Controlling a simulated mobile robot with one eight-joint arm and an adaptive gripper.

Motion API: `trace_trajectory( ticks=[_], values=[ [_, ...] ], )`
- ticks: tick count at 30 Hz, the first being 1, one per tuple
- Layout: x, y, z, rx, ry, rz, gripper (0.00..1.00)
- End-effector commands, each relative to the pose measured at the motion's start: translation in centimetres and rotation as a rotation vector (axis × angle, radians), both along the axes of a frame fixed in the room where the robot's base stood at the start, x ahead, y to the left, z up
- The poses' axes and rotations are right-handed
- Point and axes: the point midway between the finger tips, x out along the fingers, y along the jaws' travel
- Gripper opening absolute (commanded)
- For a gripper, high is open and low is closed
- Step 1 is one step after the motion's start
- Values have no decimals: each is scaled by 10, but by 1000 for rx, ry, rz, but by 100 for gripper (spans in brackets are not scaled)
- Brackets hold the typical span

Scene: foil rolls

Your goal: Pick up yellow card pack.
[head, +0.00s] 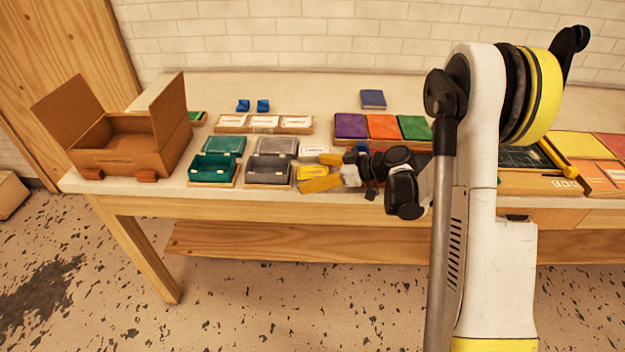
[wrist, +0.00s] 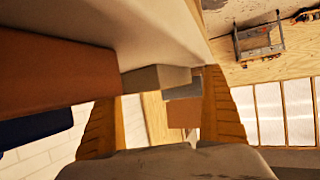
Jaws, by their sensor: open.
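The yellow card pack (head: 313,172) appears as a small bright yellow block near the table's front edge, just right of the grey open box (head: 268,172) in the head view. My gripper (head: 314,173) reaches in from the right, low over the table. Its tan-yellow fingers are apart, one on the far side and one on the near side of the pack in the picture. I cannot tell whether they touch it. In the wrist view, the open fingers (wrist: 160,115) show with grey and brown shapes between them; the pack cannot be made out there.
A green open box (head: 212,169) stands left of the grey one. A brown carton (head: 125,160) is at the left end. Purple, orange and green packs (head: 382,127) lie behind my gripper. A blue pack (head: 373,98) lies farther back. The back of the table is mostly clear.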

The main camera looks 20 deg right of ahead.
Motion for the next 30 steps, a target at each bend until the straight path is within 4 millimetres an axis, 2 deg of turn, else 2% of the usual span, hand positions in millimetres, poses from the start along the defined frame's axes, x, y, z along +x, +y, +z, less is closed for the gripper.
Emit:
trace_trajectory(
  ticks=[5,6,11,12,13,14,25,30],
  values=[
    [1,1,0,0,0,0,97],
    [1,1,0,0,0,0,94],
    [1,1,0,0,0,0,45],
    [1,1,0,0,0,0,33],
    [1,1,0,0,0,0,24],
    [1,1,0,0,0,0,19],
    [1,1,0,-1,1,0,18],
    [1,1,11,0,0,0,18]
  ],
)
